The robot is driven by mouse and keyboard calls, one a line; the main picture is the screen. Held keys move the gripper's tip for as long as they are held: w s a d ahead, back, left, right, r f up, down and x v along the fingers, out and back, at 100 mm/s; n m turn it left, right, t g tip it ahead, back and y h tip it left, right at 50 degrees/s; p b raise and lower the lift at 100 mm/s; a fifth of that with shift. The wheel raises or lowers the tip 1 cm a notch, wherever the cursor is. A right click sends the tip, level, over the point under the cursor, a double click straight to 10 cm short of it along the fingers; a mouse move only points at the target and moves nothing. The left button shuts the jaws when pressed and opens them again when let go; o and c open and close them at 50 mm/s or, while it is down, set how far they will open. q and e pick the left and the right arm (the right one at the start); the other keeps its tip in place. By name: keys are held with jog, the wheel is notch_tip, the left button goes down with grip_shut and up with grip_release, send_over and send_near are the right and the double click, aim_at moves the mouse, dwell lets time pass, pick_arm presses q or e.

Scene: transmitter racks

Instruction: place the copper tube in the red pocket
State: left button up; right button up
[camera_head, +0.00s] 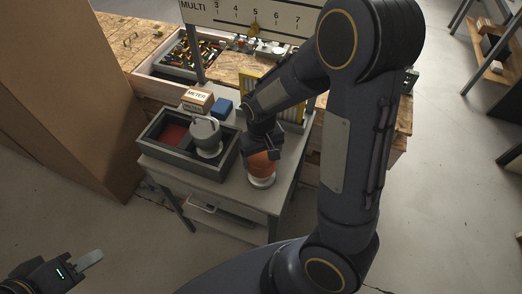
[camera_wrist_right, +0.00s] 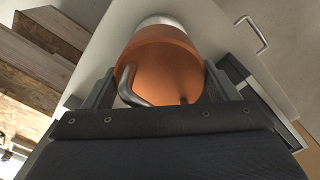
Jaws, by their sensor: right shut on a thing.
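The copper tube (camera_head: 262,167) is a round orange-brown piece with a pale base, at the front right of the grey cart's top. In the right wrist view its copper body (camera_wrist_right: 165,62) fills the space between the fingers, with a bent metal pipe on it. My right gripper (camera_head: 262,152) is shut on it from above. The red pocket (camera_head: 174,136) is the left compartment of a dark grey tray (camera_head: 165,160) and looks empty. A grey, jug-like part (camera_head: 206,134) stands in the tray's other compartment. My left gripper (camera_head: 88,260) is far off at lower left; its jaw opening is unclear.
A METER box (camera_head: 197,101) and a blue block (camera_head: 222,108) stand behind the tray. A yellow rack (camera_head: 258,85) stands behind my right gripper. A tall brown panel (camera_head: 75,90) is left of the cart. Bare cart top (camera_head: 228,186) lies in front.

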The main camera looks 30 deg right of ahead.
jog(key=shift+w+f, duration=0.1)
jog(key=o, duration=2)
